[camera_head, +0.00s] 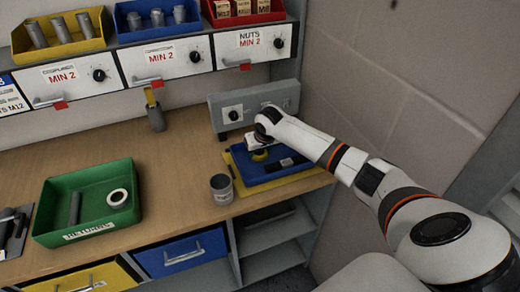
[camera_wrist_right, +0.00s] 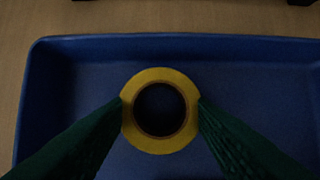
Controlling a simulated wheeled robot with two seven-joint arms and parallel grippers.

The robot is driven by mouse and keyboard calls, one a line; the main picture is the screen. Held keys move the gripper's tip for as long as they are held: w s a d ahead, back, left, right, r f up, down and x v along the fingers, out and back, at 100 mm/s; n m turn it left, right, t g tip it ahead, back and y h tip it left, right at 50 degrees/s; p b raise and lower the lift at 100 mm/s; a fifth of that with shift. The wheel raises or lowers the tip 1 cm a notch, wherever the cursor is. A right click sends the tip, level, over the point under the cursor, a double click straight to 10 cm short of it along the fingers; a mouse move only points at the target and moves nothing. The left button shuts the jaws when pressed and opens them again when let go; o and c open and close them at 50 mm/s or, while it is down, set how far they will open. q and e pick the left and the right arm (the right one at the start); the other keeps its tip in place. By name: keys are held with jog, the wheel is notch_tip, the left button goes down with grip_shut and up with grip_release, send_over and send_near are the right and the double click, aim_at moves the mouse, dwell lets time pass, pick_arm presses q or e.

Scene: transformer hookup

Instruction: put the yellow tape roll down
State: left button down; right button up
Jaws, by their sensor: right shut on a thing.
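The yellow tape roll (camera_wrist_right: 160,72) shows in the right wrist view between the two green fingers of my right gripper (camera_wrist_right: 160,110). The fingers touch its left and right sides, so the gripper is shut on it. The roll is over the blue tray (camera_wrist_right: 80,48), its hole facing the camera. I cannot tell whether it touches the tray floor. In the head view the roll (camera_head: 260,155) shows small below my right gripper (camera_head: 258,148), over the blue tray (camera_head: 243,172) at the right of the bench. My left gripper is not in view.
The blue tray sits on a yellow mat (camera_head: 248,190) and holds a dark object (camera_head: 292,161) at its right. A grey switch box (camera_head: 235,110) is behind. A green returns tray (camera_head: 50,215) is further left, with clear bench between.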

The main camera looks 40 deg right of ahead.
jog(key=o, duration=1)
jog(key=v, duration=1.2)
